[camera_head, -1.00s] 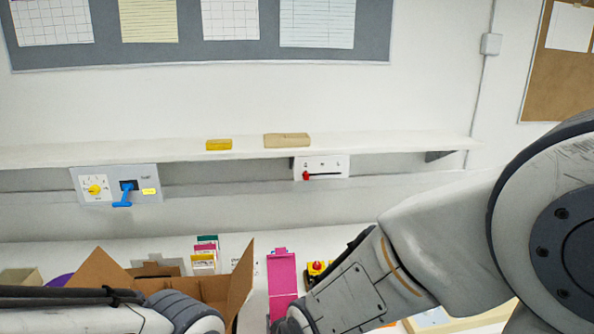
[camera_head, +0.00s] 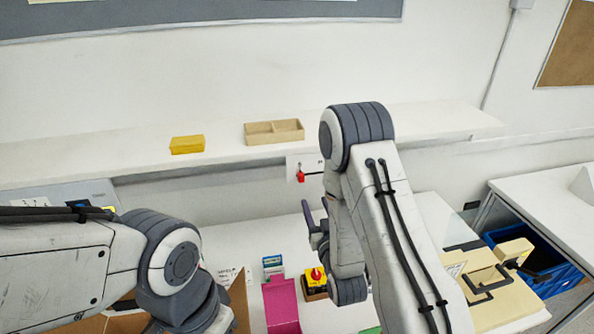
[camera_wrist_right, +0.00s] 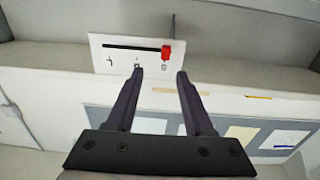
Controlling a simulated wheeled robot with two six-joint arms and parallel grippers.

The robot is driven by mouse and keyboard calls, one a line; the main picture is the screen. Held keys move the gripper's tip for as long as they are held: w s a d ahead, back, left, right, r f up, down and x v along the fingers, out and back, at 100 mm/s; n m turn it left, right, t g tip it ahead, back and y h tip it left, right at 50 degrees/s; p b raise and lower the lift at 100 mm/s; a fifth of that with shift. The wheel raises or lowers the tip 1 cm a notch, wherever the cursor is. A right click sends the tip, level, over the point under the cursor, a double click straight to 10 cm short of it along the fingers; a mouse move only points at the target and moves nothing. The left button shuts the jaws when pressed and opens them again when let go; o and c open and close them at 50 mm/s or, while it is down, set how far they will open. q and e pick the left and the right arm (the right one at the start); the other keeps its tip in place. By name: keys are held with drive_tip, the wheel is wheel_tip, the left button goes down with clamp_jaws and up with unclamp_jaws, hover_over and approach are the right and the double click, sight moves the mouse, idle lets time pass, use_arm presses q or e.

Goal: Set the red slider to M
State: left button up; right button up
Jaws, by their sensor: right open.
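The red slider (camera_head: 300,176) hangs at the left end of its slot on a white panel (camera_head: 310,163) below the shelf; my right arm hides the panel's right part. In the right wrist view the picture is turned over: the red slider (camera_wrist_right: 167,50) is at the slot's right end, and the panel (camera_wrist_right: 100,48) has small marks along the slot, the middle one looking like M. My right gripper (camera_head: 316,208) is open and empty, below the panel in the head view; in the wrist view its fingertips (camera_wrist_right: 160,72) point at the panel, apart from the slider. My left gripper is out of sight.
The shelf (camera_head: 410,122) above carries a yellow block (camera_head: 187,144) and a wooden tray (camera_head: 274,132). Below are a yellow box with a red button (camera_head: 314,280), a pink object (camera_head: 281,305) and a cardboard box (camera_head: 240,300). A blue crate (camera_head: 545,285) stands right.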

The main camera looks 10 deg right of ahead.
sight(302, 179)
drive_tip(key=w, duration=0.3)
drive_tip(key=w+p, duration=0.1)
drive_tip(key=w, duration=0.2)
drive_tip(key=w+a+p, duration=0.1)
drive_tip(key=w, duration=0.2)
drive_tip(key=shift+w+r, duration=0.15)
drive_tip(key=shift+r, duration=0.1)
drive_tip(key=shift+w+f, duration=0.15)
drive_tip(key=shift+w, duration=0.3)
drive_tip(key=shift+d, duration=0.1)
clamp_jaws()
idle(0.6)
